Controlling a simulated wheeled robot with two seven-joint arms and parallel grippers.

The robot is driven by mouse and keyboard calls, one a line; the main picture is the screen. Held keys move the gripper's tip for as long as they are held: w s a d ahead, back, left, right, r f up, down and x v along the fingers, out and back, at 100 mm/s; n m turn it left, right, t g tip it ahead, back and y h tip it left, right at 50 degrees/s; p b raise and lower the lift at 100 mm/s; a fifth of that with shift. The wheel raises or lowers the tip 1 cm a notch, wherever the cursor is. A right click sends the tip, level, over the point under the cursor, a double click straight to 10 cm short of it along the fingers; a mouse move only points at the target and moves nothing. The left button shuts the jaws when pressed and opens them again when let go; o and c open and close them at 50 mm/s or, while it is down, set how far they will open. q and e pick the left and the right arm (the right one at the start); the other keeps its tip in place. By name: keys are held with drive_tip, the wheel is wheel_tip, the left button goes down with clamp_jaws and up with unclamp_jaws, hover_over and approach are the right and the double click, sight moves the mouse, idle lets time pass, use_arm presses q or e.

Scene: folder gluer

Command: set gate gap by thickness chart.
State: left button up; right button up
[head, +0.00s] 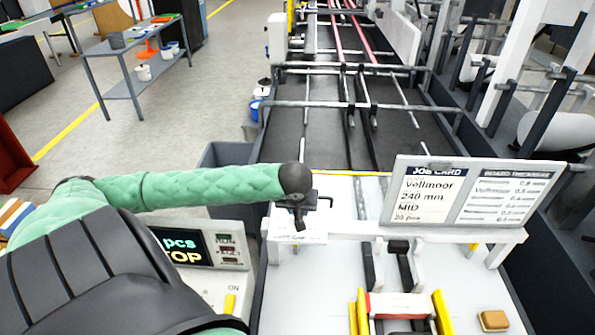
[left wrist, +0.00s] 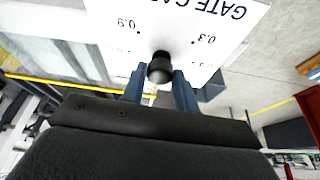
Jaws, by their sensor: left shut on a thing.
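My left gripper (head: 299,220) is at the left end of the white gate beam (head: 345,229). In the left wrist view its two blue fingers (left wrist: 160,84) are shut on a dark round knob (left wrist: 160,66). Behind the knob is a white gate gap dial plate (left wrist: 205,25), seen upside down, with marks including 0.3 and 0.9. The pointer's setting cannot be read. The job card (head: 428,195) reads Vellmoor, 240 mm, MID, 20 pcs. The board thickness chart (head: 507,196) stands to its right; its small figures are hard to read. My right gripper is not in view.
A control panel (head: 205,250) with a lit display is left of the gate. Below the gate are yellow-sided guides (head: 440,312) and a tan block (head: 493,320). The conveyor with rails (head: 330,140) runs away behind. A grey bin (head: 225,155) stands to the left.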

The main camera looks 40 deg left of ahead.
use_arm(q)
drive_tip(key=shift+n, duration=0.4)
drive_tip(key=o, duration=1)
drive_tip(key=shift+c, duration=0.2)
drive_tip(key=shift+s+d+r+b, duration=0.1)
drive_tip(key=shift+d+r+b, duration=0.05)
drive_tip(key=shift+r+b, duration=0.3)
drive_tip(key=b+v, duration=0.2)
drive_tip(key=v, duration=0.4)
drive_tip(key=shift+r, duration=0.35)
drive_tip(key=shift+d, duration=0.15)
